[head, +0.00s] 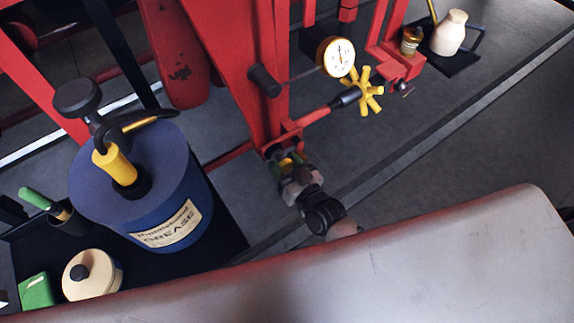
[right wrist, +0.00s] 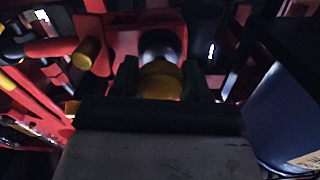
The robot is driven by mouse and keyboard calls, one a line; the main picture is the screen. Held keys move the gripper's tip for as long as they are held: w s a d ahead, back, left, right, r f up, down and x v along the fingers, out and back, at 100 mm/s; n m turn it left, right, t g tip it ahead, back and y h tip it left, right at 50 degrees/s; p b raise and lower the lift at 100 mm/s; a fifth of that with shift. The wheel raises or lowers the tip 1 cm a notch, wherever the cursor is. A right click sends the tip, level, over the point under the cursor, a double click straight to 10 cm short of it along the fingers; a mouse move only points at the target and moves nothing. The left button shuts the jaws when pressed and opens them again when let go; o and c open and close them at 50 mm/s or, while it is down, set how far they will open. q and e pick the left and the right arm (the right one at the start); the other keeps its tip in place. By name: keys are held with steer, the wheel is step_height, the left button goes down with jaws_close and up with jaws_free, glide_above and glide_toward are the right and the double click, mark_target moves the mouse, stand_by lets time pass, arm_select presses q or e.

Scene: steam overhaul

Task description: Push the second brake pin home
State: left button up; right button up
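A brass, round-headed pin (right wrist: 160,80) sits between the two dark fingers of my right gripper (right wrist: 162,84) in the right wrist view. The fingers flank its head closely on both sides, and the gripper looks shut on it. Just beyond it is a round grey metal piece (right wrist: 160,46) in the red frame; how deep the pin sits is hidden. A second brass pin (right wrist: 88,54) shows to the left. In the head view my right gripper (head: 287,164) is at the red bracket (head: 284,143), with a little yellow between its fingers. My left gripper is not in view.
A blue grease drum (head: 195,205) with a yellow pump stands at left; its edge also shows in the right wrist view (right wrist: 285,125). A yellow handwheel (head: 367,92) and gauge (head: 338,57) project from the red frame (head: 225,80) near the arm.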

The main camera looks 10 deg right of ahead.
steer(key=o, duration=0.4)
steer(key=shift+w+a, duration=0.1)
steer(key=shift+w, duration=0.15)
steer(key=shift+o, duration=0.2)
steer(key=shift+s, duration=0.1)
steer(key=b+v, duration=0.1)
steer(key=v, duration=0.9)
steer(key=shift+s+b, duration=0.35)
